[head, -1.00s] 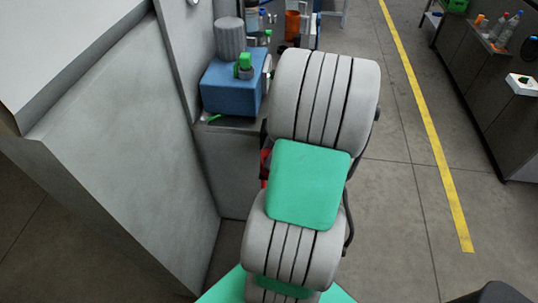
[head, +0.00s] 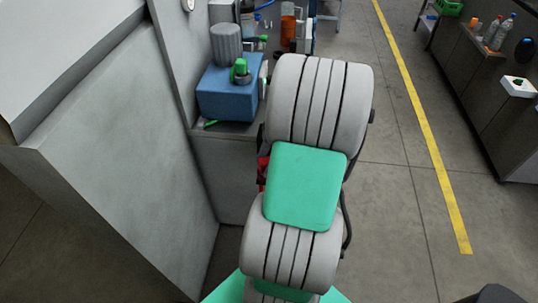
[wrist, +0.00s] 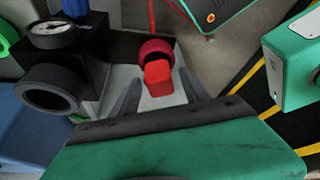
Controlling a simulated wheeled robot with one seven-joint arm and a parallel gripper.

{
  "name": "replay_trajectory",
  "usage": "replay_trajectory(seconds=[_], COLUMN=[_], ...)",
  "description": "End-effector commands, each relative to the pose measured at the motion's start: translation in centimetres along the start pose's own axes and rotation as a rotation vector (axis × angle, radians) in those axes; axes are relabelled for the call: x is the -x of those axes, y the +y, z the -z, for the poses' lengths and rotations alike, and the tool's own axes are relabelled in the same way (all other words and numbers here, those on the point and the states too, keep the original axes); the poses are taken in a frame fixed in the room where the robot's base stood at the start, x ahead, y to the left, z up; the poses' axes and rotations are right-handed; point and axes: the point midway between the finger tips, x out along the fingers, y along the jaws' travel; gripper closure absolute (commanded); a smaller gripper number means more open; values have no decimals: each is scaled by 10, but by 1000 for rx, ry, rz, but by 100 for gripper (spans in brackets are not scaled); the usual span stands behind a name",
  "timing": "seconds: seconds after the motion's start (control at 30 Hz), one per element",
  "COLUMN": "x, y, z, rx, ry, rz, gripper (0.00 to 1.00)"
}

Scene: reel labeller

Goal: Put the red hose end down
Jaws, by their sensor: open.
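The red hose end (wrist: 157,76) shows in the wrist view as a short red block with a round, darker red collar behind it. It lies over a pale grey surface, in front of my gripper. My gripper (wrist: 160,84) is open, with one dark finger on each side of the red hose end. I cannot tell whether either finger touches it. In the head view my arm hides the gripper; only a bit of red (head: 263,170) shows beside the arm, and I cannot tell what it belongs to.
In the wrist view, a black block with a gauge (wrist: 58,34) and a dark round port (wrist: 50,90) stands close on the left. A green-and-white box (wrist: 292,60) is on the right. In the head view, a blue box (head: 228,98) sits left of my arm.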

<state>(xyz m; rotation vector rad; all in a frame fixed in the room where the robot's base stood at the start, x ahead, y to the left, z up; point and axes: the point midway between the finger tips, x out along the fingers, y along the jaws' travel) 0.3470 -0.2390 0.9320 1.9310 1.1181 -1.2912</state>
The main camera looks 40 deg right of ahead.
Motion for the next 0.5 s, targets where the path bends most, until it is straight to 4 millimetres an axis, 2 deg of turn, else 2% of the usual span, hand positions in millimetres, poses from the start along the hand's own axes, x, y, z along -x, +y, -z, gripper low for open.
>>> replay_trajectory(seconds=[0.17,0.4,0.5], x=[29,94,112], y=[1,1,1], z=[-1,0,1], rx=[0,0,-1], ry=[-4,-1,-1], rz=[-5,-4,-3], gripper=[46,46,46])
